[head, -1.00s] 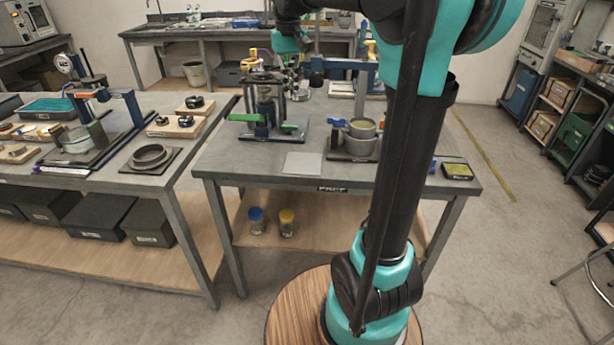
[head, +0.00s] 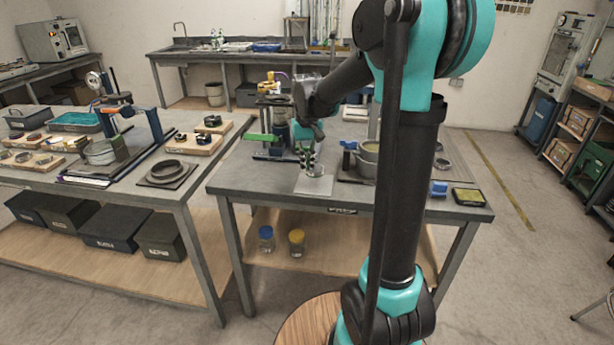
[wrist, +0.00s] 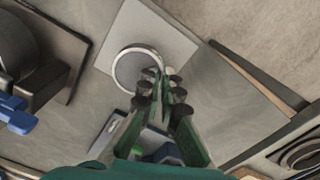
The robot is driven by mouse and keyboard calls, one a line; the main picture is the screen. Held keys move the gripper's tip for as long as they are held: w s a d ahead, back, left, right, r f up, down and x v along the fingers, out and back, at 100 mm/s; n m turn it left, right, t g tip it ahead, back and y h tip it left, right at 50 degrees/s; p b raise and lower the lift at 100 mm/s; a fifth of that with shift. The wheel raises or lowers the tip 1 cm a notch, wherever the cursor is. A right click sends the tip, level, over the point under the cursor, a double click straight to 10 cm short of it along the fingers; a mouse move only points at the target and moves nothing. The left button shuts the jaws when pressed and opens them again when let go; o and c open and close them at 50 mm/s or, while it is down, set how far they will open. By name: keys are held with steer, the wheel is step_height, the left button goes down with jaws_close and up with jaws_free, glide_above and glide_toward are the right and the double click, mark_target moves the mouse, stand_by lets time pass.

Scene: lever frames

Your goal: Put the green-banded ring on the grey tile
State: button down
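The grey tile (head: 314,187) is a light flat square near the front edge of the middle bench. It also shows in the wrist view (wrist: 168,33). The ring (wrist: 117,80) has a pale rim and overlaps the tile's near part in the wrist view. Its green band is not clear there. My gripper (wrist: 161,76) points down, its fingers close together with the ring's right rim at their tips. In the head view my gripper (head: 307,160) is over the tile's far part. Whether the ring touches the tile I cannot tell.
A pot on a dark plate (head: 366,158) stands just right of the tile, with a blue part beside it. A press-like fixture with a green bar (head: 262,137) stands behind left. A yellow-topped box (head: 467,196) lies at the right corner.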

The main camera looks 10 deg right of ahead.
steer(key=shift+f, duration=2)
steer(key=shift+f, duration=0.1)
steer(key=c, duration=1.7)
jaws_free()
step_height(320, 180, up, 12)
steer(key=s+d+f+t, duration=0.1)
steer(key=s+d+f, duration=0.1)
steer(key=s+f, duration=0.4)
steer(key=s+d+f+t, duration=0.1)
steer(key=s+d+f, duration=0.1)
steer(key=s+f, duration=0.4)
steer(key=s+d+f+m+t, duration=0.1)
steer(key=s+d+f+t, duration=0.1)
steer(key=s+f, duration=0.5)
steer(key=shift+s+d, duration=0.15)
steer(key=shift+s, duration=0.6)
steer(key=shift+s+d, duration=0.15)
steer(key=shift+s, duration=0.55)
